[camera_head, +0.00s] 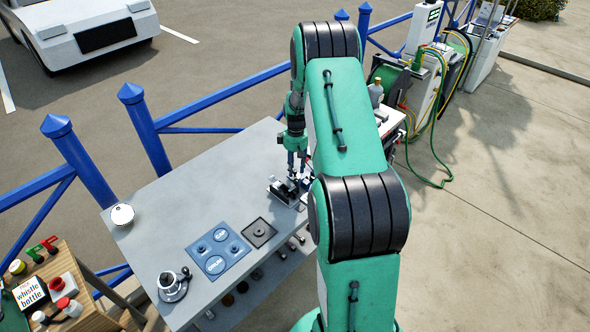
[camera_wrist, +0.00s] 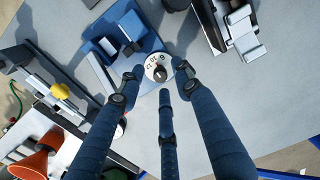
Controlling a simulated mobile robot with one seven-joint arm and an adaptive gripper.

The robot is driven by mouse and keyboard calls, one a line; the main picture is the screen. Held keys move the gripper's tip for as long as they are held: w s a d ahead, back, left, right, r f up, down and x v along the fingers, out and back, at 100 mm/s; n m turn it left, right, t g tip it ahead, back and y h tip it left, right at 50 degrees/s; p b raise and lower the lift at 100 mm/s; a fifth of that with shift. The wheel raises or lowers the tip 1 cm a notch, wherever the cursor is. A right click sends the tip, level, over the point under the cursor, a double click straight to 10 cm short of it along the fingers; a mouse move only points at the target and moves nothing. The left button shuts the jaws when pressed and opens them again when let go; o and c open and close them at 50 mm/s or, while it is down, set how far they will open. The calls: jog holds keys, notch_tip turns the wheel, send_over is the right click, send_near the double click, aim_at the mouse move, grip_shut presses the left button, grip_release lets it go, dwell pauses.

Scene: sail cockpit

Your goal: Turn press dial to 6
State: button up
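The dial (camera_wrist: 157,68) is a small white disc with dark numerals around its rim and a dark knob in the middle. It sits on a blue press-like device (camera_wrist: 122,38) in the wrist view. I cannot read for certain which number it points to. My gripper (camera_wrist: 160,78) has its dark blue fingers spread around the dial, with visible gaps at the sides; whether any fingertip touches it is unclear. In the head view my gripper (camera_head: 294,166) points down over small devices on the grey table, and the dial cannot be made out there.
The grey table (camera_head: 165,220) also bears a blue panel (camera_head: 218,250), a dark square plate (camera_head: 259,232), a kettle-like item (camera_head: 173,284) and a white round item (camera_head: 122,215). In the wrist view, a dark and white device (camera_wrist: 230,25) stands close right and an orange cone (camera_wrist: 35,160) lower left.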

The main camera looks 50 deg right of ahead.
jog(key=shift+f, duration=0.3)
grip_shut()
jog(key=shift+m, duration=0.5)
jog(key=m+p, duration=0.1)
jog(key=m, duration=0.2)
jog(key=shift+m+p, duration=0.3)
jog(key=shift+m, duration=2.1)
